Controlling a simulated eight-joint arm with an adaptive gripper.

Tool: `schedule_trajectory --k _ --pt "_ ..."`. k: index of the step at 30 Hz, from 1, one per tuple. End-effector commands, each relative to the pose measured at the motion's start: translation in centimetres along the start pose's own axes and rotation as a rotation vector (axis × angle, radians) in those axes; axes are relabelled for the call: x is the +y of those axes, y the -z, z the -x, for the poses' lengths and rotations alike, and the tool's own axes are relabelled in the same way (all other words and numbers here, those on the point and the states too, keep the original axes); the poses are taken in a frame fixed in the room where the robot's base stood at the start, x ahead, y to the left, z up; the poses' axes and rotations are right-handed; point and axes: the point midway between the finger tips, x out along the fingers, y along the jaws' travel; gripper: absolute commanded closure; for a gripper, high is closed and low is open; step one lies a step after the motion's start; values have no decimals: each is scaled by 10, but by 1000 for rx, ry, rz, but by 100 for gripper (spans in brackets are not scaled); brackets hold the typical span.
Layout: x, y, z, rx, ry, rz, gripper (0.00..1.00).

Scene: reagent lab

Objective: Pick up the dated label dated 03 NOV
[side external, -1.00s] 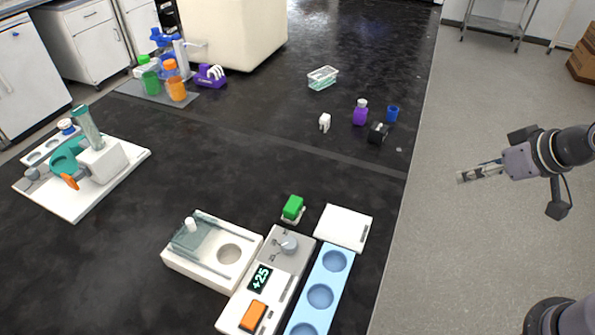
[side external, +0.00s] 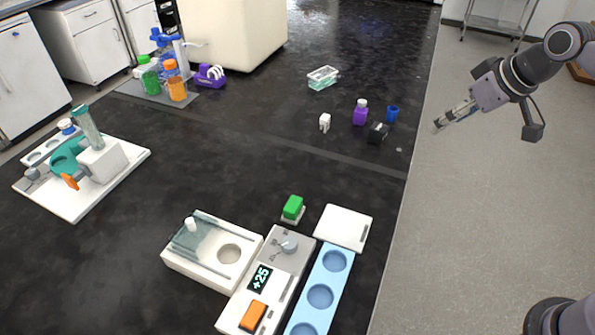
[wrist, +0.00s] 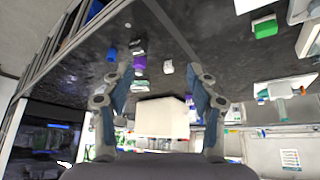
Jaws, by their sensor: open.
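No label with a readable 03 NOV date shows in either view, so I cannot tell where it is. A small white piece (side external: 324,122) stands on the far right part of the black bench, and it also shows in the wrist view (wrist: 168,66); no writing is legible on it. My gripper (side external: 438,125) is open and empty, in the air just off the bench's right edge. In the wrist view my gripper (wrist: 159,75) has its two fingers spread apart, with the small bench items beyond them.
A purple bottle (side external: 360,114), blue cup (side external: 393,114), black item (side external: 377,133) and clear box (side external: 322,78) stand near the white piece. A green-topped block (side external: 293,208), white tray (side external: 211,274) and pale blue rack (side external: 337,281) are at the front. The bench middle is clear.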

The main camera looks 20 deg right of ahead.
Motion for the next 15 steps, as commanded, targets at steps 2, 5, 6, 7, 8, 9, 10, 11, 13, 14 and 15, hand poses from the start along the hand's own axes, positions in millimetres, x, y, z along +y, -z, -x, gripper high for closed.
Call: schedule_trajectory --k 2,5,6,7,8,9,10,11,13,14,15 --pt "1 26 -6 -14 16 31 42" --pt "1 55 -15 -31 36 74 42" --pt "2 66 -20 -37 44 90 42" --pt "1 74 -24 -43 51 104 42" --pt "1 82 -28 -47 58 115 42" --pt "2 93 -34 -53 66 133 42" --pt "2 100 -38 -57 72 145 42" --pt "2 108 -43 -62 79 159 42" --pt "2 125 -56 -72 96 189 42" --pt "1 132 -61 -75 103 201 42" --pt "1 140 -69 -81 112 219 42"
